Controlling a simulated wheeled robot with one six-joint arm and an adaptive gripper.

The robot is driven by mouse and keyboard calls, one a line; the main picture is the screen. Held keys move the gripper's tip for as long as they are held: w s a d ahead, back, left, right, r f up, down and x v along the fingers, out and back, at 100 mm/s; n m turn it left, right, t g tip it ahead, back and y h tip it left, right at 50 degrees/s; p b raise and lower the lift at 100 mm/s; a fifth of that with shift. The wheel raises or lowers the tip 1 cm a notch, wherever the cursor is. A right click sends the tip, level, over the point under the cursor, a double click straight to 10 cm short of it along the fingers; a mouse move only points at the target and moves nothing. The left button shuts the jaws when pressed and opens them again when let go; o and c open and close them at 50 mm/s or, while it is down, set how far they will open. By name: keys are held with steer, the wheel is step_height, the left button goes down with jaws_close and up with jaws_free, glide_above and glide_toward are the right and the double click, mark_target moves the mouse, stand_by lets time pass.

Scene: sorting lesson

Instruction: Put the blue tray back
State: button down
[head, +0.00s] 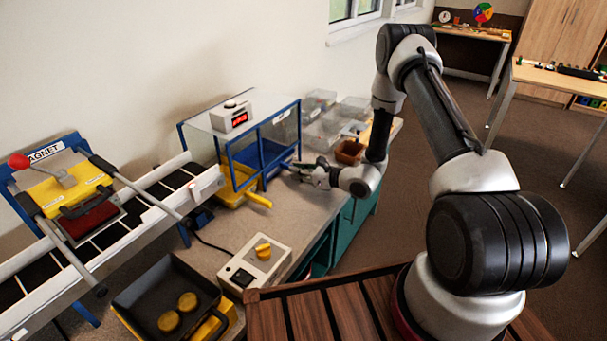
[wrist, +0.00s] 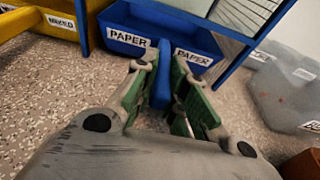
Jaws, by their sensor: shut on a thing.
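The blue tray (wrist: 135,42) carries PAPER labels on its front, and a blue handle sticks out between them. My gripper (wrist: 161,75) is shut on this handle, with its green-padded fingers on either side. In the head view my gripper (head: 308,172) is at the right end of the blue-framed clear case (head: 240,148). The tray stands in the case's right opening, between two blue posts. In the head view only a little of the blue tray (head: 272,173) shows; its back is hidden by the frame and panel.
A yellow tray (head: 237,195) labelled MIXED in the wrist view stands left of the blue one. Clear bins (head: 322,130) and a brown container (head: 349,151) stand to the right. A switch box (head: 254,262) and black pan (head: 168,308) are nearer. Speckled bench top between is free.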

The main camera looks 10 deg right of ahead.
steer(key=shift+w+a, duration=0.25)
steer(key=shift+f, duration=0.35)
stand_by(0.6)
steer(key=c, duration=1.4)
jaws_free()
steer(key=shift+o, duration=0.2)
